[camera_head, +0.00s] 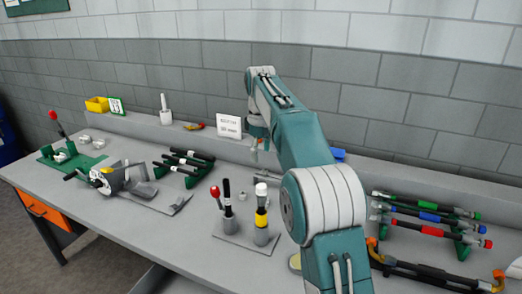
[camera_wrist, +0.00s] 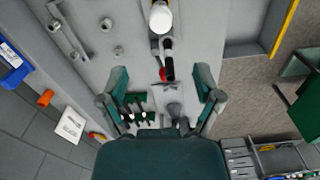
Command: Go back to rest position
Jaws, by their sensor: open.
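My arm reaches out over the grey workbench (camera_head: 120,205) from the right of centre in the head view. My gripper (camera_head: 259,142) is at its far end, above the back of the bench near a small white sign. The arm partly hides it there. In the wrist view the two fingers of my gripper (camera_wrist: 162,75) are spread wide with nothing held between them. Below and beyond them are a white-capped tool (camera_wrist: 161,18) and a red-tipped black tool, both apart from the fingers.
A stand holds upright tools, including a yellow-banded one (camera_head: 261,215). A rack of coloured tools (camera_head: 425,213) is right of my arm. A black rack (camera_head: 186,163), a crimping machine (camera_head: 115,180) and a green base (camera_head: 72,160) lie left. The white sign (camera_head: 229,126) stands behind.

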